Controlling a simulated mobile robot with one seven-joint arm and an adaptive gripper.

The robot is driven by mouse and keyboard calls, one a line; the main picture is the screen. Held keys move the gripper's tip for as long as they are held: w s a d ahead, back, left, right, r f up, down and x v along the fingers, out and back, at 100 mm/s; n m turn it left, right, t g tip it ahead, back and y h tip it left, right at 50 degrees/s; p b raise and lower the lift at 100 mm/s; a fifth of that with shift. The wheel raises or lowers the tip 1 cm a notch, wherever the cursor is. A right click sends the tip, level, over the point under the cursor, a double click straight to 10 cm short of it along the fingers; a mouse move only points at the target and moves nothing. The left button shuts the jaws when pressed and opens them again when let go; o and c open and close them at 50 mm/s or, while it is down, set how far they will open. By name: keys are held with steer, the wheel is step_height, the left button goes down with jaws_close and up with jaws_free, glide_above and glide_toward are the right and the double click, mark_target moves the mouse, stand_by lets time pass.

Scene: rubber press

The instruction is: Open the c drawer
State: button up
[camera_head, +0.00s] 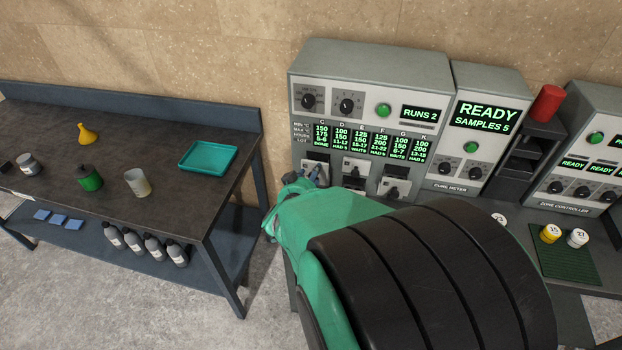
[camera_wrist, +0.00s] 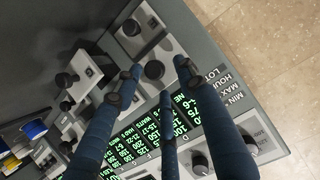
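The C drawer (camera_wrist: 168,48) is a pale front with a round black knob (camera_wrist: 154,70), beside the C column of the green display in the wrist view. I see gaps between tips and knob; contact is not clear. How far the drawer stands out cannot be told.
Other knobbed drawers, such as one in the middle (camera_head: 355,170) and one at right (camera_head: 394,187), sit close by. Dials (camera_head: 309,100) and a green button (camera_head: 383,110) are above. A workbench (camera_head: 130,215) stands left, with a teal tray (camera_head: 208,158) and bottles. Open floor lies between.

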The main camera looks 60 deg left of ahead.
step_height(320, 180, up, 9)
stand_by(0.5)
stand_by(0.5)
